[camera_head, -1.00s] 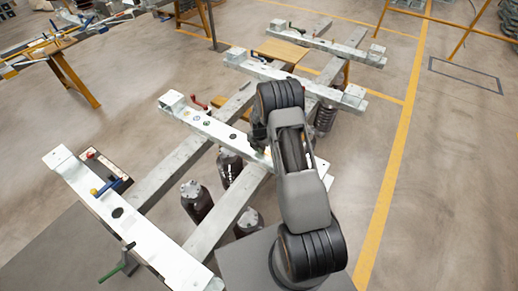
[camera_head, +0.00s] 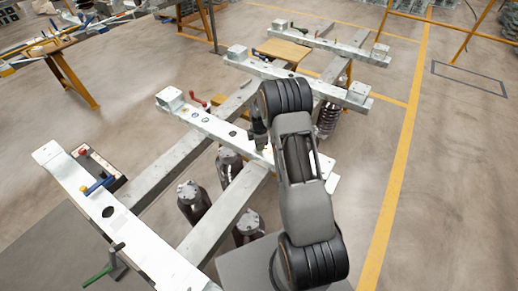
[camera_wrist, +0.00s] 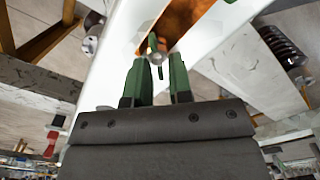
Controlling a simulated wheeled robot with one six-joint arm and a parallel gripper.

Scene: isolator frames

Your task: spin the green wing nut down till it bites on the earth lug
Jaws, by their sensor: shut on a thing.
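In the wrist view, my gripper (camera_wrist: 159,82) has two dark green fingers, a small gap apart. I cannot tell whether that patch is the earth lug. In the head view, my gripper (camera_head: 261,143) points down at the middle white beam (camera_head: 222,130); the nut and lug cannot be made out there.
The nearest white beam (camera_head: 120,222) carries a green-handled clamp (camera_head: 108,266). A tray with a blue-handled tool (camera_head: 98,184) lies beside it. Dark cylinders (camera_head: 192,202) stand between the rails. A coil spring (camera_wrist: 283,46) is at the wrist view's right. Open floor lies right of the yellow line (camera_head: 400,165).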

